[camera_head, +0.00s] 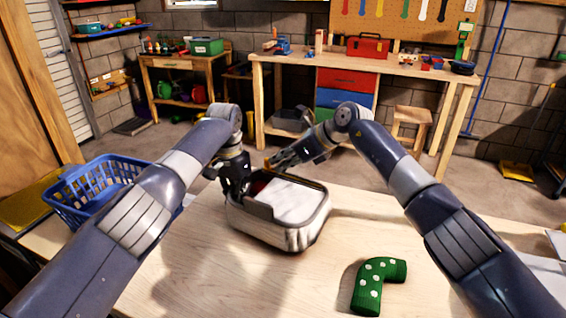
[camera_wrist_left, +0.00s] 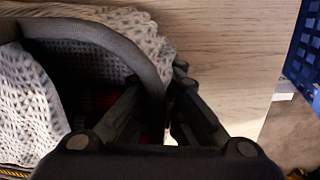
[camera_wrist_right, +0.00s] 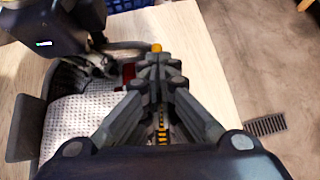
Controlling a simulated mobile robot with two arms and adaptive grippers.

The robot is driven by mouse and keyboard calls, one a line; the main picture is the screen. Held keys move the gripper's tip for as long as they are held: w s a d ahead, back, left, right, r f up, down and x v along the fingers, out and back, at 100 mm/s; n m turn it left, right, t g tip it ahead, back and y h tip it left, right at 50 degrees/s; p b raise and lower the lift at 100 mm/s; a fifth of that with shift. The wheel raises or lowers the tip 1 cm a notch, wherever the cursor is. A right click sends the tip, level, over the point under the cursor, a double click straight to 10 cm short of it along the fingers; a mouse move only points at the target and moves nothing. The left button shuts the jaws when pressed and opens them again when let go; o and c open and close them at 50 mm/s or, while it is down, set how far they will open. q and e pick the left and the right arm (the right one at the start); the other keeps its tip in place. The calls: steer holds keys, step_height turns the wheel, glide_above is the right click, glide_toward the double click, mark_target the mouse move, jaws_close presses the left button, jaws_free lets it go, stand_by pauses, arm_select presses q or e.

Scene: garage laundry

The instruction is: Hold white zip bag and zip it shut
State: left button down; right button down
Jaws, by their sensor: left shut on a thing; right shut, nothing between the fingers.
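The white zip bag (camera_head: 290,238) stands on the wooden table, with a dark rim and a white textured top panel (camera_head: 294,199). A dark gap with something red inside shows at its far left corner. My left gripper (camera_head: 236,183) is shut on the bag's rim at that corner; the gripped rim (camera_wrist_left: 150,62) shows in the left wrist view. My right gripper (camera_head: 272,163) is shut and empty, above the bag's far edge. A small orange-yellow piece (camera_wrist_right: 156,47) shows at its fingertips in the right wrist view; I cannot tell whether they touch it.
A green sock with white dots (camera_head: 379,284) lies on the table (camera_head: 200,275) at the front right. A blue laundry basket (camera_head: 92,190) stands at the left. A workbench with a red toolbox (camera_head: 368,46) is at the back. The table's front middle is clear.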

arm_select(q)
steer(key=shift+d, duration=0.1)
arm_select(e)
steer(key=shift+s+d, duration=0.3)
steer(key=shift+d, duration=0.35)
steer(key=shift+s+d, duration=0.3)
steer(key=shift+d, duration=0.35)
steer(key=shift+s+d, duration=0.3)
steer(key=shift+d, duration=0.3)
steer(key=v, duration=1)
arm_select(q)
steer(key=c, duration=1.7)
jaws_free()
steer(key=shift+r, duration=0.15)
